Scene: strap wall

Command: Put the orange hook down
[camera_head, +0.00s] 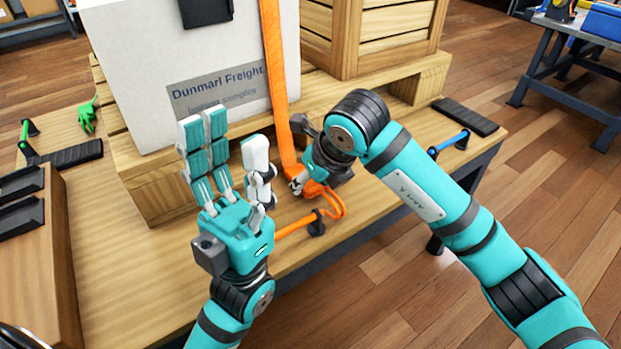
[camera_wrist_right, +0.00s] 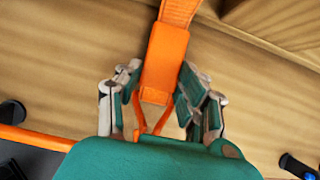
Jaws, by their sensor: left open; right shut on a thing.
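The orange strap (camera_head: 275,80) runs down the front of the white box to my right gripper (camera_head: 303,180). In the right wrist view, an orange hook block (camera_wrist_right: 163,62) with thin orange prongs below it sits between the fingers of my right gripper (camera_wrist_right: 160,95), which is shut on it. The hook is mostly hidden by the hand in the head view. Orange strap loops (camera_head: 335,200) show beside that hand, near the table's front edge. My left gripper (camera_head: 222,140) is open and empty, fingers pointing up, in front of the box.
An orange bar (camera_head: 294,226) with black mounts is at the table's front edge, a blue bar (camera_head: 450,142) to the right, a green bar (camera_head: 25,133) at left. The white box (camera_head: 130,60) and wooden crate (camera_head: 390,40) stand on a pallet (camera_head: 155,195). A green hook (camera_head: 87,116) lies far left.

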